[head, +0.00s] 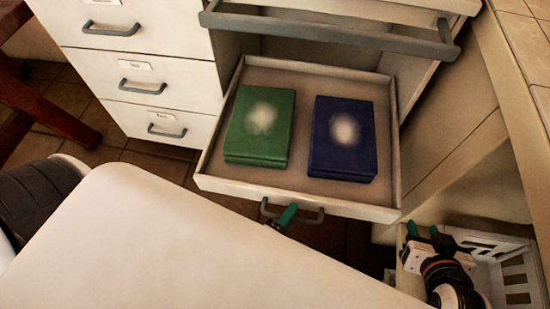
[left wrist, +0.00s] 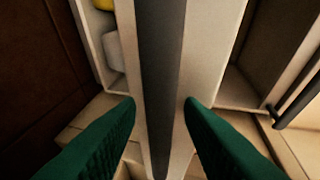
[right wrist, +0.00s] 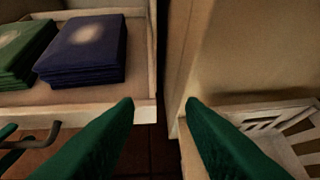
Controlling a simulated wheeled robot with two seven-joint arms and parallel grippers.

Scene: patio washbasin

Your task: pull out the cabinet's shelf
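The cabinet's shelf (head: 225,187), a shallow white tray, is pulled out from the cabinet (head: 160,75) in the head view. Its grey handle (head: 312,217) is on the front edge. A green fingertip of my left gripper (head: 286,216) overlaps this handle; my white arm link hides the rest. In the left wrist view, the fingers (left wrist: 160,103) are apart, with a dark grey bar (left wrist: 160,60) between them. I cannot tell whether they touch it. My right gripper (head: 428,232) is open and empty, right of the shelf; the right wrist view shows a gap between its fingers (right wrist: 160,103).
A green book stack (head: 258,130) and a blue one (head: 342,140) lie on the shelf. A long grey handle (head: 330,32) crosses above it. Closed drawers (head: 150,80) stand left. A white slatted basket (head: 510,270) is by my right gripper; a side panel (head: 455,140) stands right.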

